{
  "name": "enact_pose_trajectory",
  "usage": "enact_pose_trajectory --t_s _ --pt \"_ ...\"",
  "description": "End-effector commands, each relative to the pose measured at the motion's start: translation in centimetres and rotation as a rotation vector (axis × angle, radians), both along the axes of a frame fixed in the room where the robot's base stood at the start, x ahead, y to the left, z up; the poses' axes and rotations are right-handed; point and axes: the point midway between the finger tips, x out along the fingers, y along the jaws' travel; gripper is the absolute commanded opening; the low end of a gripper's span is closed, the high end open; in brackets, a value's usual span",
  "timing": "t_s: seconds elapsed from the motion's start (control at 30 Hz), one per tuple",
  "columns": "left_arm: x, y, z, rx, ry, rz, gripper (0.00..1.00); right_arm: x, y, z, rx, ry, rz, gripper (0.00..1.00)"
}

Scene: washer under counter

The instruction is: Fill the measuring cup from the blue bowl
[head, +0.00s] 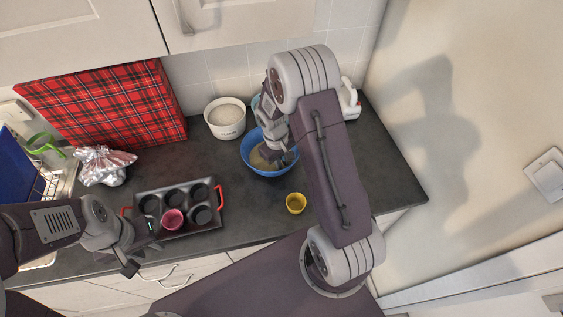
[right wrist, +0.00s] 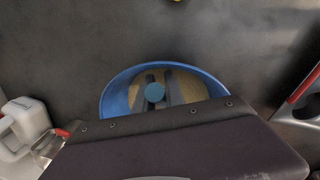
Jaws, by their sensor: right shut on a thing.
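The blue bowl (head: 248,160) stands on the dark counter with a pale tan content inside. My right gripper (head: 285,158) reaches down into the bowl from above. In the right wrist view the blue bowl (right wrist: 112,97) is partly covered by my own arm. There a small round teal-blue piece, likely the measuring cup (right wrist: 154,93), shows at my right gripper's dark fingers, over the tan content. The right gripper is shut on it; whether it holds any content cannot be told.
A muffin tin (head: 183,227) with red handles holds a pink cup (head: 172,219). A small yellow cup (head: 295,203) stands in front of the bowl. A white tub (head: 225,131), a foil-like bag (head: 103,165) and a white jug (head: 350,105) stand around. The right part of the counter is clear.

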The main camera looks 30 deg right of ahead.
Motion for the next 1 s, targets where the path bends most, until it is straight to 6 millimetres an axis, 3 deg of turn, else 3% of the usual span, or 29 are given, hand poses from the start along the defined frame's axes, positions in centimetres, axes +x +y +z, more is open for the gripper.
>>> enact_pose_trajectory --t_s 0.1,1.0 --pt "0.0 0.0 1.6 0.0 0.0 0.0 0.34 0.1 0.0 1.8 0.0 -0.002 0.0 0.0" --pt "0.0 0.0 9.3 0.0 0.0 0.0 0.34 0.1 0.0 10.6 0.0 -0.002 0.0 0.0"
